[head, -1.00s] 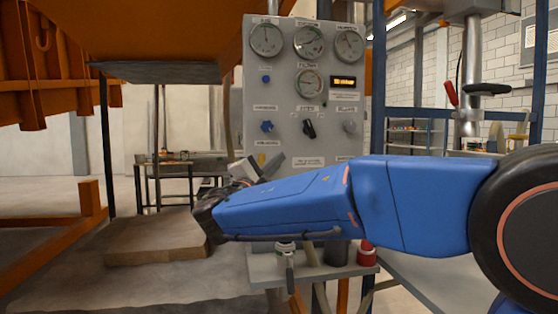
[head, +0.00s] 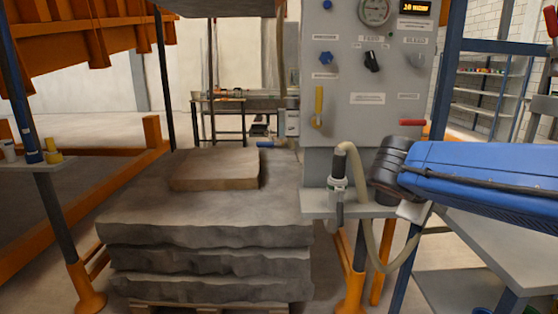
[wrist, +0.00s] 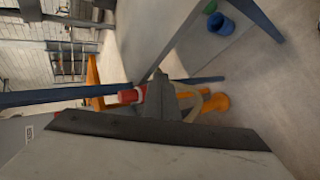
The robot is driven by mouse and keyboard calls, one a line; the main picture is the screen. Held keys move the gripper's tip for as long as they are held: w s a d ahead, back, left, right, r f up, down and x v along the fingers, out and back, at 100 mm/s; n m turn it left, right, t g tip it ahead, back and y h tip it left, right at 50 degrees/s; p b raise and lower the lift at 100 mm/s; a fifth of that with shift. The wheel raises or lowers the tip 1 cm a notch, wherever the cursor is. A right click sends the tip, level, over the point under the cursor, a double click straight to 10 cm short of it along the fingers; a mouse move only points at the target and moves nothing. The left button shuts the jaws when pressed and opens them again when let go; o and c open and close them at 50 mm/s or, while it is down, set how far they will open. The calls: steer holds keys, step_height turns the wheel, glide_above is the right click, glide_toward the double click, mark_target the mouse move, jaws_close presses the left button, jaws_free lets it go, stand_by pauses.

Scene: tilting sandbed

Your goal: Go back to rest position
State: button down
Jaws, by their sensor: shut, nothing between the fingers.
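My gripper shows in the wrist view (wrist: 158,88), with its dark fingers shut and nothing held between them. A pale housing fills the bottom of that view. In the head view my blue arm comes in from the right, and its dark wrist is in front of the small grey shelf (head: 322,205) below the control panel (head: 335,95). A pale bit under the wrist may be part of the gripper; the fingers are hidden there. In the wrist view a red and white cylinder (wrist: 130,95) shows just left of the fingers; I cannot tell if they touch.
A valve with a hose (head: 338,175) stands on the shelf, close left of my wrist. Stacked stone slabs (head: 210,235) lie at the left centre. A grey table (head: 500,245) and a blue post (head: 445,75) are at the right. A blue cup (wrist: 222,27) shows in the wrist view.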

steer(key=s+a+f+m+y, duration=0.3)
steer(key=s+a+f+y, duration=0.1)
steer(key=s+f, duration=0.4)
steer(key=s+a+f+m+g+y, duration=0.1)
steer(key=s+a+f+m+y, duration=0.3)
steer(key=s+f, duration=0.3)
steer(key=s+y, duration=0.1)
steer(key=s, duration=0.1)
steer(key=shift+s+a+f, duration=0.15)
steer(key=shift+s+f, duration=0.15)
steer(key=shift+f, duration=0.05)
